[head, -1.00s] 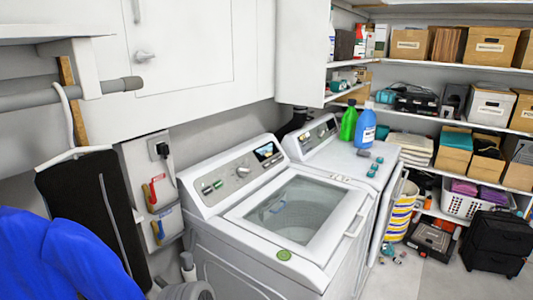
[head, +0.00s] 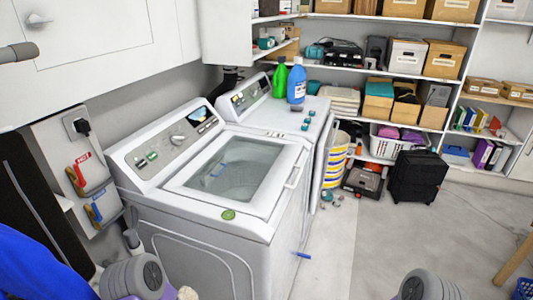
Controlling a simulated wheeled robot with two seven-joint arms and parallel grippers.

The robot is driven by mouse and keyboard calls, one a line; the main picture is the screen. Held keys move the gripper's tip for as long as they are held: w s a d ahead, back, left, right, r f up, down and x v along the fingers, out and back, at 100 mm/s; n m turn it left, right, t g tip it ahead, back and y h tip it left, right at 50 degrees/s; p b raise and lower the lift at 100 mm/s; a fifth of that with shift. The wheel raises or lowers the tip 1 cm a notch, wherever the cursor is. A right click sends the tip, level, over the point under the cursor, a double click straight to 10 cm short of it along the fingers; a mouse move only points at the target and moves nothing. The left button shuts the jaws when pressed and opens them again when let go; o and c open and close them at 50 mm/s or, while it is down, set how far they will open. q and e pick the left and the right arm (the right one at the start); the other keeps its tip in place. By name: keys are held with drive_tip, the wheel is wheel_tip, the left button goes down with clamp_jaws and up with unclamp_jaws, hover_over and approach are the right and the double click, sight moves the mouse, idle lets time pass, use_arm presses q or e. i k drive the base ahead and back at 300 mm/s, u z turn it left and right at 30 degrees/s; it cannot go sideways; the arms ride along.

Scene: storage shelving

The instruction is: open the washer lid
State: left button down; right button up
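The white washer (head: 200,235) stands left of centre, with its control panel (head: 165,145) at the back. Its lid (head: 185,192) lies shut on top. The lid has a large glass window (head: 240,172), and the drum and something blue show through it. A handle (head: 297,170) sits along the lid's right edge. Grey rounded links of my arms show at the bottom edge, left and right of the washer. Neither gripper shows in the picture, and nothing of mine touches the lid.
A second white machine (head: 272,112) stands beyond the washer, with a green bottle (head: 279,77) and a blue bottle (head: 297,82) on top. A blue object (head: 301,255) is beside the washer. The floor (head: 385,235) at right is largely clear.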

sight(261, 205)
drive_tip(key=u, duration=0.05)
drive_tip(key=k, duration=0.55)
drive_tip(key=z, duration=0.65)
drive_tip(key=i, duration=0.85)
drive_tip(key=u, duration=0.5)
drive_tip(key=i, duration=0.65)
drive_tip(key=u, duration=0.7)
